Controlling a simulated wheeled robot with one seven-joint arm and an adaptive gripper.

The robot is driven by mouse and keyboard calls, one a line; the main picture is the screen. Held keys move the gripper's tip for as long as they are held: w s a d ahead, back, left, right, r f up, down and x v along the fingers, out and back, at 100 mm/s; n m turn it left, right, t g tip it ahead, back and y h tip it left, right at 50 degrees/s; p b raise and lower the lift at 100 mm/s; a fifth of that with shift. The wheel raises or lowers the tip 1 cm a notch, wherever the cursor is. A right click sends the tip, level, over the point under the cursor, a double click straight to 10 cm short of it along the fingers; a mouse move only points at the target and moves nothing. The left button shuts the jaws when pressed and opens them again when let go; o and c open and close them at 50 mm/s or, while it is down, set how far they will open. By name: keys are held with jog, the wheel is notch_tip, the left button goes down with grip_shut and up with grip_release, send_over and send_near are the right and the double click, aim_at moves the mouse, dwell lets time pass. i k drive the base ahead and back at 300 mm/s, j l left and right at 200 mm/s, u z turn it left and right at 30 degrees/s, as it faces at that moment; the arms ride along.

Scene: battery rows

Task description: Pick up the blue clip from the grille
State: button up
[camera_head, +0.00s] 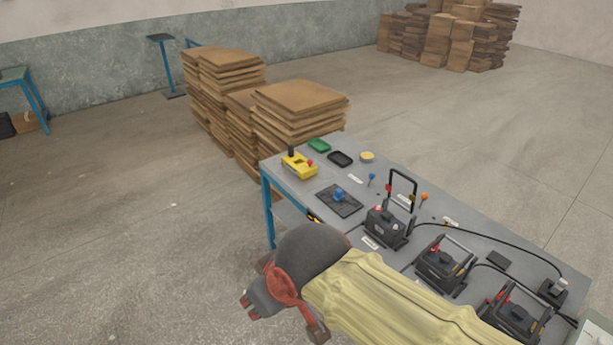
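The blue clip (339,194) is small and sits on the dark flat grille (325,203) near the left end of the grey worktable. My gripper (247,303), grey with red parts, is in front of the table's left end, nearer the camera than the grille and apart from the clip. It points to the lower left, away from the clip. Its fingers are partly hidden by its own body, so I cannot make out whether they are open. No held object is visible.
Around the grille on the worktable (430,222) are a yellow control box (299,165), a black tray (341,159), a green tray (319,145) and small blue and orange knobs. Black battery units (388,228) with upright handles stand to its right. Cardboard stacks (300,110) stand behind.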

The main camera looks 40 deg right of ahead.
aim_at(338, 197)
jog(key=i, duration=2.1)
jog(key=i+z, duration=0.4)
jog(key=i+j+z, duration=0.2)
jog(key=z, duration=0.15)
jog(key=i+j+z, duration=0.4)
jog(key=l+z, duration=0.1)
jog(key=z, duration=2.5)
